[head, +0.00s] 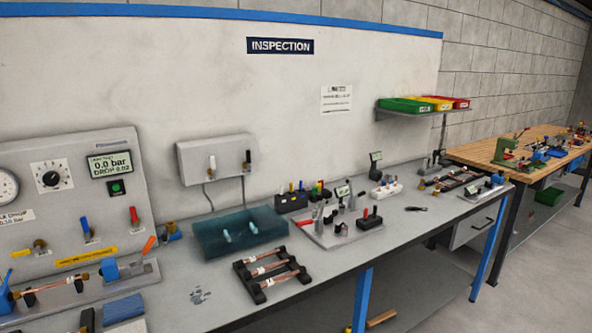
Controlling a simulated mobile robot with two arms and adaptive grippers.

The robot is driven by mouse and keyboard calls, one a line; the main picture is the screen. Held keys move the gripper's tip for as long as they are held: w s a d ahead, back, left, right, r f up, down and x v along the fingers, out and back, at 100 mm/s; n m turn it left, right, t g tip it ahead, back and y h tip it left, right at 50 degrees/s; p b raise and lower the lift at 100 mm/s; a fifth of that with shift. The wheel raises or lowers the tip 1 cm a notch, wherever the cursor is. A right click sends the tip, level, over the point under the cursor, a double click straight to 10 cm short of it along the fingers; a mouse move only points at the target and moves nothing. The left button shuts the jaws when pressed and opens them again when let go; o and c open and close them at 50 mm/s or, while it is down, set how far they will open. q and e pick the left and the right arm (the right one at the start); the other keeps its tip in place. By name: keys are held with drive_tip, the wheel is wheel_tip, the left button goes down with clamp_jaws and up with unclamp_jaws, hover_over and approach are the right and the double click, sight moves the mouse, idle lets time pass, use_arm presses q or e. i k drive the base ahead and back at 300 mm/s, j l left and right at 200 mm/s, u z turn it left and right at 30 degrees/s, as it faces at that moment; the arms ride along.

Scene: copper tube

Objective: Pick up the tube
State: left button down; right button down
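Two or more short copper tubes (268,269) lie across a black rack (257,290) near the bench's middle. Another copper tube (62,285) sits level between blue and brass fittings in the leak test fixture (113,278) at the lower left. I cannot tell which tube the task means. Neither of my grippers is in view.
A teal translucent tray (240,232) stands behind the rack. A grey fixture plate (342,232) with clamps stands to its right. The pressure panel (70,200) rises at the left. A wooden workbench (520,147) stands far right. Bare bench lies right of the rack.

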sight(85, 276)
drive_tip(key=u, duration=1.45)
drive_tip(key=z, duration=2.1)
drive_tip(key=k+j+u, duration=0.1)
drive_tip(key=j, duration=0.4)
drive_tip(key=k+j+u, duration=0.1)
drive_tip(key=j, duration=0.4)
drive_tip(key=j+u, duration=0.1)
drive_tip(key=j, duration=0.45)
drive_tip(key=k, duration=0.05)
